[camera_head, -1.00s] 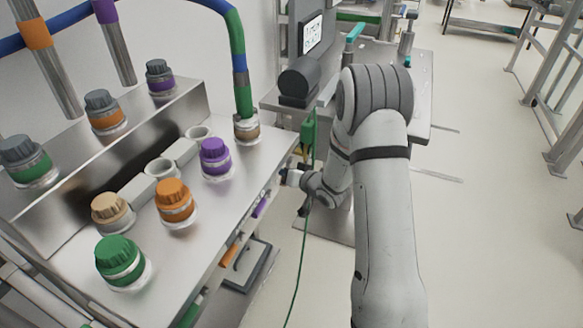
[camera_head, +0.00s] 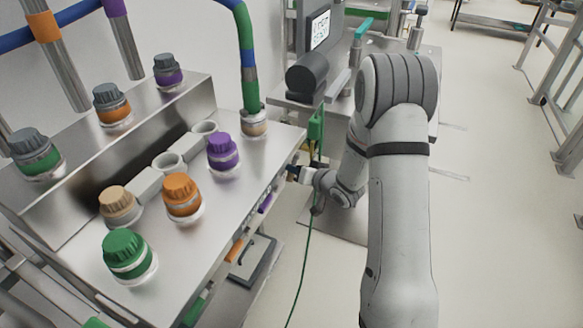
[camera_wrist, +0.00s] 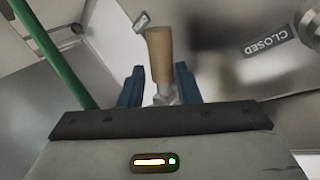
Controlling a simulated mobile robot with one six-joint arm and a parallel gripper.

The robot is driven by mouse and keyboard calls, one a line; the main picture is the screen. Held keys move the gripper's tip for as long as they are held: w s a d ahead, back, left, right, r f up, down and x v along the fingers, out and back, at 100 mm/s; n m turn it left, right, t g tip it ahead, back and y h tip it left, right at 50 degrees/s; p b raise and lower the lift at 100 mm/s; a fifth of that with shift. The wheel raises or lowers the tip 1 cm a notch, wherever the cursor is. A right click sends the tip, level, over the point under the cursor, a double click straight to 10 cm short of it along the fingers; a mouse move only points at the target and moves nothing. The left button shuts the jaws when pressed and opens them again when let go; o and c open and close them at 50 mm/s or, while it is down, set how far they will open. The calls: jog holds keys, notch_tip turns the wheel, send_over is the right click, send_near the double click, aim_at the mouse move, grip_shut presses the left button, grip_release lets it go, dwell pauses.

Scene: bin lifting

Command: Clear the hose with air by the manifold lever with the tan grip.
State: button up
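The manifold lever's tan grip (camera_wrist: 158,55) shows in the wrist view, between the two blue fingers of my gripper (camera_wrist: 159,84). The fingers are apart, with a visible gap on each side of the lever. In the head view my gripper (camera_head: 295,173) is at the front edge of the metal manifold bench (camera_head: 215,215), near its far right end; the tan grip cannot be made out there. The blue hose (camera_head: 205,3), with green sections, goes into a tan-ringed coupling (camera_head: 253,124) on the bench top.
Purple (camera_head: 266,204) and orange (camera_head: 234,250) lever grips line the bench front. Colored caps stand on top. A green hanging box (camera_head: 316,128) with a green cable is beside my wrist. In the wrist view, a CLOSED label (camera_wrist: 265,43) is right of the lever.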

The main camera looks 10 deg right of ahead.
jog(key=v, duration=0.5)
jog(key=shift+c, duration=0.3)
